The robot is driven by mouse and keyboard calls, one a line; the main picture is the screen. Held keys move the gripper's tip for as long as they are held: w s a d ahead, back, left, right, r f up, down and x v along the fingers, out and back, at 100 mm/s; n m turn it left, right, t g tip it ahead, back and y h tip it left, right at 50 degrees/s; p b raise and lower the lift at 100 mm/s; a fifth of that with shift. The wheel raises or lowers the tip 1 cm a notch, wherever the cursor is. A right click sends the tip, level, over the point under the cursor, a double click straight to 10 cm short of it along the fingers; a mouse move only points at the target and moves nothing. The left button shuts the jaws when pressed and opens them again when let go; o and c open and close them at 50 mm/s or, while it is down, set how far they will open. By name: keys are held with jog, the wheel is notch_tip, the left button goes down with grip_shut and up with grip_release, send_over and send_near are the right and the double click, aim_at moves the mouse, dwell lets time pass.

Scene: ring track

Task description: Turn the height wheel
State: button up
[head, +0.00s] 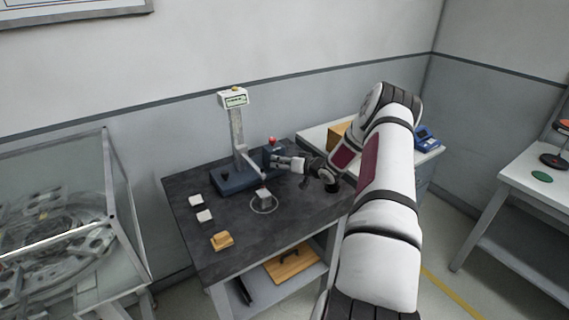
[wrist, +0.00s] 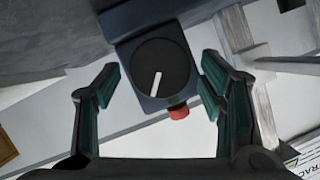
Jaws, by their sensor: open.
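The height wheel (wrist: 172,58) is a round black dial with a white mark in the wrist view. It sits on the face of a dark blue box (wrist: 140,98) with a red knob (wrist: 179,112). My gripper (wrist: 160,66) is open, with one finger on each side of the wheel in the picture and a gap on both sides. I cannot tell how deep the fingertips reach. In the head view my gripper (head: 281,162) is close beside the box (head: 267,154), and the wheel's face is hidden. The measuring stand (head: 238,140) with a display rises left of the box.
The dark tabletop (head: 205,248) holds a small grey block (head: 263,195) inside a ring, two pale blocks (head: 204,216) and a tan block (head: 222,240). A glass case (head: 60,200) stands at the left. The front of the tabletop is mostly clear.

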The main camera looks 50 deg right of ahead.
jog(key=v, duration=1.1)
jog(key=shift+s, duration=0.4)
jog(key=shift+r, duration=0.15)
